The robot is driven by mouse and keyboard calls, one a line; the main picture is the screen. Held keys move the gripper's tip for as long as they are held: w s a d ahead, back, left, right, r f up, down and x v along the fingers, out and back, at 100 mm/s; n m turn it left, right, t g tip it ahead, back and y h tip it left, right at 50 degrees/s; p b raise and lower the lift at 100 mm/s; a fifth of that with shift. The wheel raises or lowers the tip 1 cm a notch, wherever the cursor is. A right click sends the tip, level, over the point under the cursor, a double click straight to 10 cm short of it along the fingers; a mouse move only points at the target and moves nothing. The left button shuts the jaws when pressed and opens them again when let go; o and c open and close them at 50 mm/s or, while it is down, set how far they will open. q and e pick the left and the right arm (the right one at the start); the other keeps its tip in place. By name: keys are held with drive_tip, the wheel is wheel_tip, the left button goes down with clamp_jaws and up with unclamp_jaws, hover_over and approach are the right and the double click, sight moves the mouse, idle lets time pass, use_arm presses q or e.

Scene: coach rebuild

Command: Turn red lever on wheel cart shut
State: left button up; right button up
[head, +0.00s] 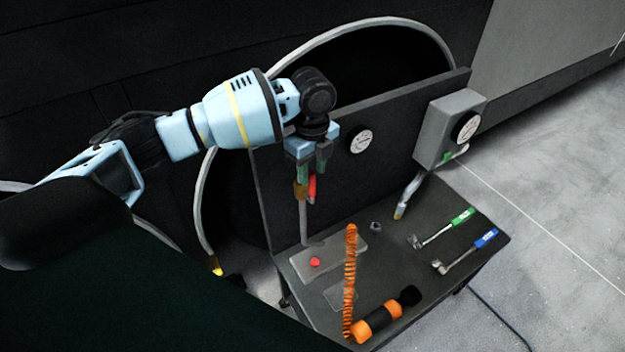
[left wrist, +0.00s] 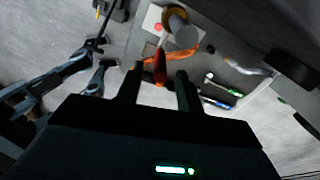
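The red lever (head: 312,187) sits on a brass valve (head: 299,190) on a thin grey pipe in front of the dark upright panel of the cart. My left gripper (head: 309,172) points down at the lever from above. In the left wrist view the red lever (left wrist: 160,66) lies between the two fingers of my left gripper (left wrist: 160,84), with a gap visible on both sides, so the gripper is open around it. Whether either finger touches the lever cannot be told. The round brass and grey end of the valve pipe (left wrist: 178,24) shows beyond it. My right gripper is not in view.
The cart top (head: 400,265) holds a red button (head: 315,262), an orange coiled hose (head: 350,280), an orange and black cylinder (head: 377,321), and green-handled (head: 462,216) and blue-handled (head: 485,238) tools. A grey gauge box (head: 437,130) stands right. A pale hose arches behind the panel.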

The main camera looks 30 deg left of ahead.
sight(312, 192)
use_arm(q)
drive_tip(key=shift+f, duration=2.05)
clamp_jaws()
